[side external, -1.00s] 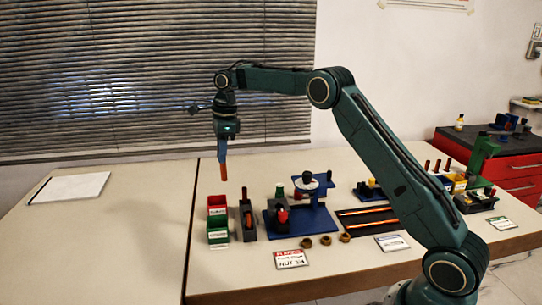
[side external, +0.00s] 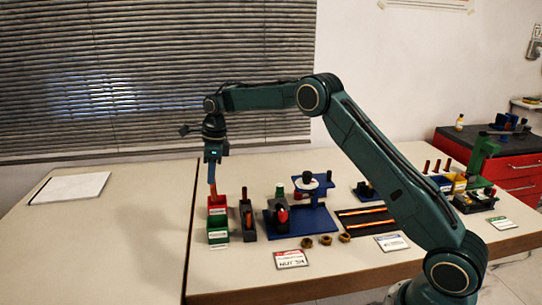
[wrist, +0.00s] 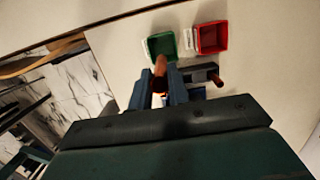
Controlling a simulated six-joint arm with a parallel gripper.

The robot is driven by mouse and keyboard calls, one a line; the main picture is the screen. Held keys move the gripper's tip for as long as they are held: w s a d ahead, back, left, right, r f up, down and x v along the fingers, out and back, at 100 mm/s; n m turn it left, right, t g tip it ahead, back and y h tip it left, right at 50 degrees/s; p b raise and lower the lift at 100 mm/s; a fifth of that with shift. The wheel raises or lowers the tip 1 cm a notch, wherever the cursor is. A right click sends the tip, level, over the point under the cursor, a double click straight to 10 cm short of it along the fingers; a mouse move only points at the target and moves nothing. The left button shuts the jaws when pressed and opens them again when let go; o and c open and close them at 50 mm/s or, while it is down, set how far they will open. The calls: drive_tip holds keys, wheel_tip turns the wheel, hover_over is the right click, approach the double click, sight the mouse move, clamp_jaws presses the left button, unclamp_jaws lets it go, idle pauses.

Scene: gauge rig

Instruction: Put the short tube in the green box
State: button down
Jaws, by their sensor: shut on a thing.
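My gripper (side external: 212,172) points down and is shut on the short tube (side external: 213,188), an orange-brown tube hanging below the fingers. In the wrist view the tube (wrist: 160,72) sits between the blue fingers (wrist: 160,90), its far end overlapping the near edge of the green box (wrist: 150,47). In the side view the green box (side external: 218,237) stands in front of the red box (side external: 217,212), and the tube's lower end shows just over the red box's back edge. The tube looks held above the boxes. Its exact height cannot be told.
A dark holder (side external: 248,222) with a red-brown peg stands right of the boxes. The table left of the boxes is clear except for a white pad (side external: 70,188).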

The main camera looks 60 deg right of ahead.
drive_tip(key=shift+f, duration=7.1)
drive_tip(key=shift+f, duration=0.15)
drive_tip(key=c, duration=1.3)
unclamp_jaws()
drive_tip(key=shift+c, duration=0.2)
wheel_tip(320, 180, up, 12)
drive_tip(key=s+d, duration=0.1)
drive_tip(key=shift+s+d, duration=0.15)
drive_tip(key=shift+r, duration=0.2)
